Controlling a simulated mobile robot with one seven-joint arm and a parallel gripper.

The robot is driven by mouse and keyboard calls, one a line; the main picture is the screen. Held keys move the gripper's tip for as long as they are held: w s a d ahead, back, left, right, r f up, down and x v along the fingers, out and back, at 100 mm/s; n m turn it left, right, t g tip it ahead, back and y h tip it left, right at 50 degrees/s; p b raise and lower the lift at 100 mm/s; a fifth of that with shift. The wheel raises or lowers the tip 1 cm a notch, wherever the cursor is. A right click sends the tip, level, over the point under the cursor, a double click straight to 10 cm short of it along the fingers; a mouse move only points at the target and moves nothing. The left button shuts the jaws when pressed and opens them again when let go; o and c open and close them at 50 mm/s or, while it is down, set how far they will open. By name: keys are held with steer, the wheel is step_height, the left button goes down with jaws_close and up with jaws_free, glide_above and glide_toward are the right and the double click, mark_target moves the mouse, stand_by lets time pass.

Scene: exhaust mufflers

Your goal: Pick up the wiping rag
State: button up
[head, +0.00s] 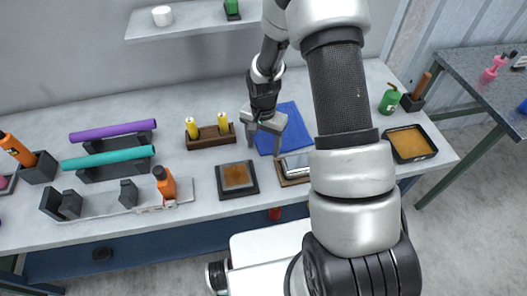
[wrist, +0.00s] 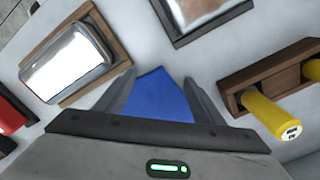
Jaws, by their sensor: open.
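The wiping rag, seen as a flat blue cloth (head: 296,122), lies on the workbench in the middle of the head view. My arm partly covers its right side. In the wrist view the blue rag (wrist: 158,96) shows between the two fingers. My gripper (head: 263,148) is open and empty over the rag's left part, pointing down. In the wrist view my gripper (wrist: 158,84) has its fingers apart on either side of the blue. I cannot tell whether the fingertips touch the rag.
A wooden holder with yellow cylinders (head: 209,135) stands left of the rag. A dark framed tray (head: 237,179) and a metal case on a wooden base (head: 295,167) lie in front. Another tray (head: 410,144) lies right. Purple and teal tubes (head: 113,131) rest at left.

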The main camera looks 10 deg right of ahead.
steer(key=shift+c, duration=0.3)
jaws_close()
stand_by(0.3)
step_height(320, 180, up, 12)
steer(key=p, duration=0.5)
steer(key=shift+r, duration=0.1)
step_height(320, 180, up, 18)
steer(key=shift+p, duration=0.3)
